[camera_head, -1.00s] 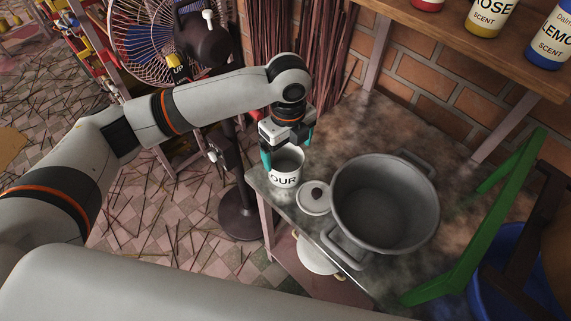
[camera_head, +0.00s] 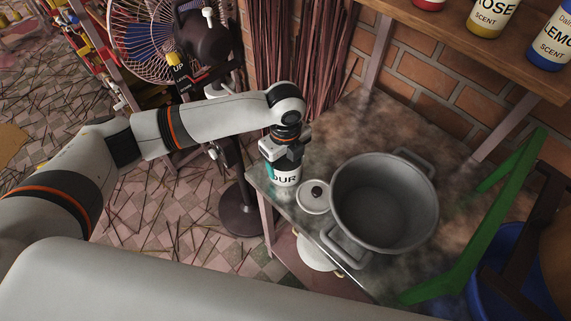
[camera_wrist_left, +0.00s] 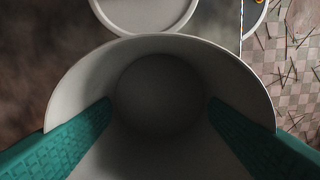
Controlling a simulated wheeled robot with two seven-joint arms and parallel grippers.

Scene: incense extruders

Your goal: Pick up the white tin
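The white tin (camera_head: 285,180) stands upright on the left end of the table in the head view, with the letters "OUR" on its side. My left gripper (camera_head: 277,167) is right at its top and hides its rim. The left wrist view looks down into the open tin (camera_wrist_left: 158,50). The two green fingers of the left gripper (camera_wrist_left: 160,108) are spread wide apart and cross the tin's rim, their tips showing against its inside. Whether they touch its wall I cannot tell. My right gripper is not in view.
A green frame (camera_head: 480,225) is at the right. A stand fan (camera_head: 240,212) is left of the table.

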